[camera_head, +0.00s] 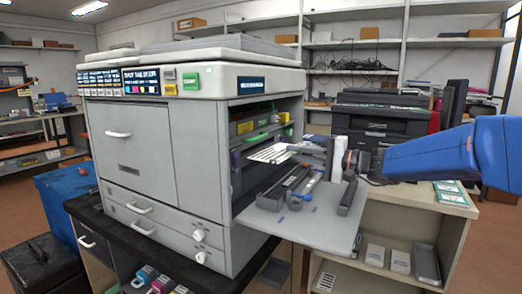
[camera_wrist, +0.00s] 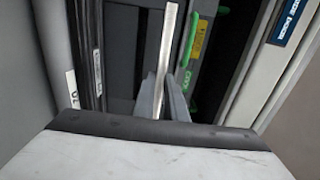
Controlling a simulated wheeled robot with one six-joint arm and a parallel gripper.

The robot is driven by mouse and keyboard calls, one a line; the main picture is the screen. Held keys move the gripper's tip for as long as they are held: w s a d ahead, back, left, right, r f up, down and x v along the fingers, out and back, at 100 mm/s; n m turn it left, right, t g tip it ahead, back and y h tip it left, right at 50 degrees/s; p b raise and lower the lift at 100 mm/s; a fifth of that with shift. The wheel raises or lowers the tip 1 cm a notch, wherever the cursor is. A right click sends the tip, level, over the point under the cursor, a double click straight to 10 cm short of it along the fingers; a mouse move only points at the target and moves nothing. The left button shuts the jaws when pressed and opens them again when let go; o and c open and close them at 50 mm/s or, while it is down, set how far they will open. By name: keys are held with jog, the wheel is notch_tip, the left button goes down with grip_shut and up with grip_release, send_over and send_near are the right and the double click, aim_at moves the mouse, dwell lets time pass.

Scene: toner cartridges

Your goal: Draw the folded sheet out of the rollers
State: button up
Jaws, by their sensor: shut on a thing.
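A folded white sheet with dark printed lines (camera_head: 268,153) sticks out of the open side bay of the large grey printer (camera_head: 150,150). My gripper (camera_head: 292,148) reaches in from the right and is shut on the sheet's near end. In the wrist view the sheet (camera_wrist: 166,45) is a thin pale strip seen nearly edge-on, between the two grey fingertips (camera_wrist: 166,88). The rollers cannot be made out; the sheet's far end lies in the dark bay, and I cannot tell how much is still gripped there.
The printer's lowered side door (camera_head: 310,228) lies flat below my gripper, with grey and blue parts on it. Green levers (camera_head: 262,137) sit inside the bay close to the sheet. A black printer (camera_head: 385,120) stands on a bench behind my arm.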

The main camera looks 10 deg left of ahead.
jog(key=s+d+r, duration=0.2)
jog(key=d+r, duration=0.3)
jog(key=shift+d, duration=0.35)
dwell(0.7)
